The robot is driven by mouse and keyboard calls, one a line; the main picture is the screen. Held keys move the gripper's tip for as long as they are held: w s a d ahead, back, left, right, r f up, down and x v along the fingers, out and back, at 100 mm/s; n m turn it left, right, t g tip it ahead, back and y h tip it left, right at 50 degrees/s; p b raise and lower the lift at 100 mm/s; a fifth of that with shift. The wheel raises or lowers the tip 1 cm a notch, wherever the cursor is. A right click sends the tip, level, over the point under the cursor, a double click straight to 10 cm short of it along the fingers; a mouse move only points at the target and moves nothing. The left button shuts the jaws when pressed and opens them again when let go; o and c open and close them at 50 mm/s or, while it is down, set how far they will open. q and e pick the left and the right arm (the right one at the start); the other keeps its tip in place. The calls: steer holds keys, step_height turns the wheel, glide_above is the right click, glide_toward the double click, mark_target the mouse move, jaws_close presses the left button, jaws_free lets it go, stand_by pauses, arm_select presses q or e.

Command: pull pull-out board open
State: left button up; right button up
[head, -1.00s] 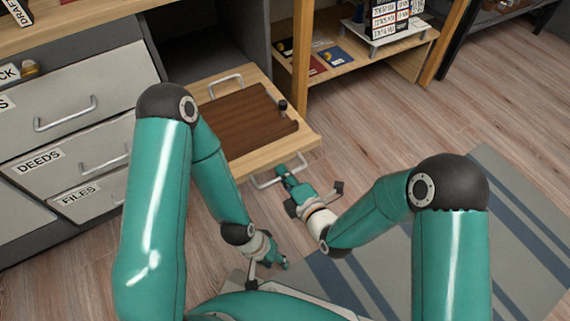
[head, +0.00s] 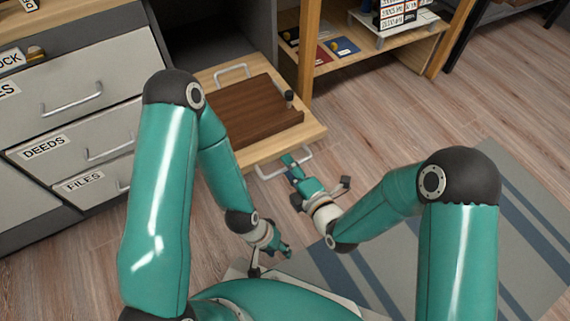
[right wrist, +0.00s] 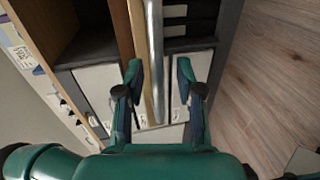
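The pull-out board (head: 270,150) is a pale wooden board sticking out of the grey cabinet, with a metal bar handle (head: 304,153) on its front edge. My right gripper (head: 289,160) is at this handle. In the right wrist view, the handle bar (right wrist: 155,60) runs between the two fingers of my right gripper (right wrist: 160,72), with visible gaps on both sides, so the gripper is open around it. My left gripper (head: 283,249) hangs low over the floor, away from the board; its fingers are too small to read.
A dark brown panel (head: 250,112) and a small black cylinder (head: 289,95) are on the board. Labelled grey drawers (head: 75,95) stand at left. A wooden shelf (head: 365,55) is at right. A striped rug (head: 490,235) and open floor lie in front.

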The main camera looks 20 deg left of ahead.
steer(key=v, duration=0.6)
steer(key=shift+s+d, duration=0.25)
steer(key=shift+d, duration=0.05)
steer(key=w+d+f+m+t+h+p, duration=0.1)
steer(key=w+d+f+m+h, duration=0.1)
steer(key=d, duration=0.4)
steer(key=w+d+f+m+t+h, duration=0.1)
steer(key=w+d+m+h, duration=0.15)
steer(key=d, duration=0.35)
steer(key=s+d+f+m+g+h+p, duration=0.1)
steer(key=s+d+f+m+g+h, duration=0.15)
steer(key=d+f+m, duration=0.4)
steer(key=s+d+f+m+g+h, duration=0.1)
steer(key=s+d+f+m+g, duration=0.2)
steer(key=s+m, duration=0.55)
steer(key=s+d+f+m+g, duration=0.1)
steer(key=s+f+m+g, duration=0.4)
steer(key=m, duration=0.6)
step_height(320, 180, up, 40)
steer(key=p, duration=3.8)
steer(key=shift+s+f+g, duration=0.2)
steer(key=shift+s+g, duration=0.05)
steer(key=shift+g, duration=0.1)
